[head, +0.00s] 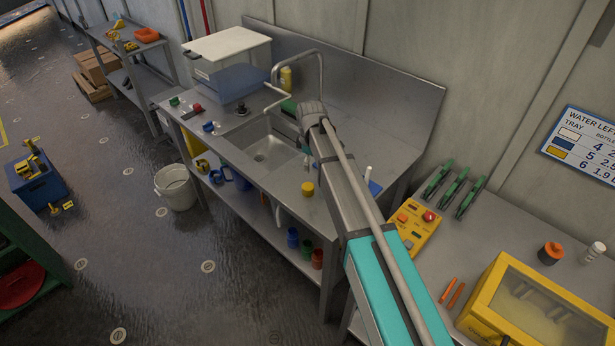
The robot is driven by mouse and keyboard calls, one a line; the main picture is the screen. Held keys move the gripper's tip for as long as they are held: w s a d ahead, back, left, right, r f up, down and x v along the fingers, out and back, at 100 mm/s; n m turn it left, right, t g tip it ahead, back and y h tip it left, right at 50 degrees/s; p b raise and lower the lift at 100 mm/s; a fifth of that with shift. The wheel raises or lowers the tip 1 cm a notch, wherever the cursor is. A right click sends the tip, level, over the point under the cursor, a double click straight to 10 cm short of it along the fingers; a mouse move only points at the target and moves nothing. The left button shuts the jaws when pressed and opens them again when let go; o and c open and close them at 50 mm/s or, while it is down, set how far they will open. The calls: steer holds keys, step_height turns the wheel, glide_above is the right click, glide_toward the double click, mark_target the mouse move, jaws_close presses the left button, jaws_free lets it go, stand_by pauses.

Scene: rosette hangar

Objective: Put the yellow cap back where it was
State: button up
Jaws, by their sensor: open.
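A small yellow cylindrical piece (307,189), which looks like the yellow cap, stands on the steel counter (318,212) just right of the sink, near the front edge. Nothing touches it that I can see. My arm reaches up across the picture, to the right of the yellow piece, and ends in a grey joint by the tap. I cannot make out my gripper or its fingers. Part of the counter and whatever lies behind the arm are hidden.
The sink (265,148) and its tall tap (321,75) are left of my arm. A yellow bottle (286,78) stands behind the sink. A yellow control box (413,226) and green clamps (461,192) lie on the right bench. A white bucket (176,187) stands on the floor.

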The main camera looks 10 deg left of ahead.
mark_target(308, 186)
steer(key=shift+w+a+r, duration=0.25)
steer(key=shift+a, duration=0.4)
steer(key=shift+f, duration=0.1)
step_height(308, 186, down, 8)
steer(key=b, duration=0.8)
steer(key=shift+w+f, duration=0.1)
steer(key=shift+f, duration=0.15)
steer(key=shift+f+b, duration=0.1)
steer(key=shift+b, duration=0.25)
steer(key=shift+d+f+b, duration=0.15)
steer(key=shift+f+b, duration=2.35)
steer(key=c, duration=0.8)
